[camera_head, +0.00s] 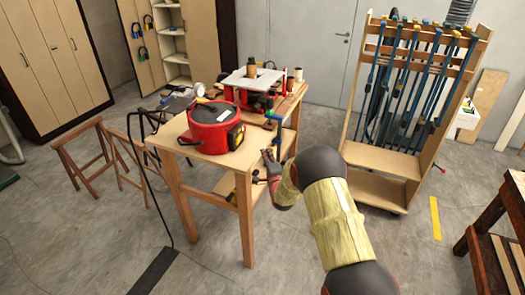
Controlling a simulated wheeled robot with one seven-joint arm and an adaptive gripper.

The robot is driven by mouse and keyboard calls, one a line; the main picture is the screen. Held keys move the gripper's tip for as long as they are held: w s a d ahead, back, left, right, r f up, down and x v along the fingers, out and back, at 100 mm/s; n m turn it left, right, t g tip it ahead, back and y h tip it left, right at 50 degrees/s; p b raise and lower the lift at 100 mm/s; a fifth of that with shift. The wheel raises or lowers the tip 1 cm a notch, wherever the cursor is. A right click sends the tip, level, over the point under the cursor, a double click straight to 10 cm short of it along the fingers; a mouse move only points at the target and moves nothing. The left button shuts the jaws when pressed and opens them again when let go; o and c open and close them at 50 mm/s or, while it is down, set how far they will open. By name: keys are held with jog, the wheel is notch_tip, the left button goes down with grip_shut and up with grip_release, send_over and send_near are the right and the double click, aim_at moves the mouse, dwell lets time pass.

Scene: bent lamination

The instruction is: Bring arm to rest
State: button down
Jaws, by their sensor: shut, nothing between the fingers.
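My arm reaches up from the bottom right of the head view, with a yellowish sleeve on one link. My gripper (268,158) is small in the view, just off the right side of the wooden work table (182,148). It is shut with nothing in it. The fingertips are too small to tell whether they touch the table's edge. A red tub-like machine (212,128) with a black top stands on the table, left of my gripper.
A red-framed machine (250,82) stands behind the tub. A wooden clamp rack (400,160) with several blue clamps stands to the right. A wooden bench (500,225) is at the right edge. Open concrete floor lies in front.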

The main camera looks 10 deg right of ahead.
jog(key=shift+s, duration=0.1)
dwell(0.5)
jog(key=s+f+n+g, duration=0.3)
jog(key=s+f+g, duration=0.1)
jog(key=f, duration=0.4)
jog(key=s+f+n+g, duration=0.3)
jog(key=s+f+n, duration=0.1)
jog(key=f, duration=0.3)
jog(key=s+n+g, duration=0.3)
jog(key=s, duration=0.5)
jog(key=s+a+r+n, duration=0.1)
jog(key=s+r+n, duration=0.1)
jog(key=s+r, duration=0.9)
jog(key=s+r+n+g+b, duration=0.1)
jog(key=s+r+n, duration=0.2)
jog(key=s+r, duration=0.8)
jog(key=s+a+r+n+g, duration=0.1)
jog(key=s+r+n, duration=0.2)
jog(key=s+r, duration=0.8)
jog(key=s, duration=0.9)
jog(key=shift+s+a+b, duration=0.3)
jog(key=shift+s+a, duration=0.05)
jog(key=shift+s, duration=0.05)
